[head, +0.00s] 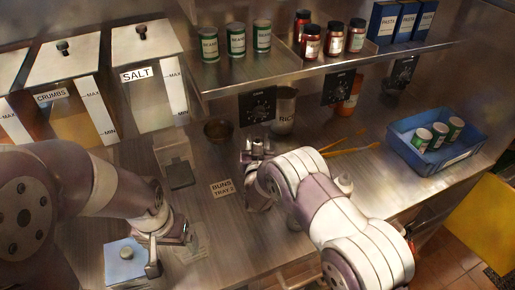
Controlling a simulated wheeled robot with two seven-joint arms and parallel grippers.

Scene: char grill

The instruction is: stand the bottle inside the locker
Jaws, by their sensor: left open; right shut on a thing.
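An orange bottle (348,98) stands at the back of the counter under the shelf, apart from both grippers. I cannot tell whether it is the task's bottle. I cannot make out a locker in this view. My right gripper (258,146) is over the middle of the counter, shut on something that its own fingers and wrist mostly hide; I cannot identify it. My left gripper (170,250) is low at the front left, open and empty, beside a pale blue block (122,268) with a small round greenish thing on it.
A metal pitcher (284,112) and brown bowl (218,131) stand behind my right gripper. A blue crate (408,152) with cans is at right. The shelf (325,66) overhangs the counter's back. Bins, including the SALT bin (150,95), line the left. Orange-handled tongs (350,150) lie right of centre.

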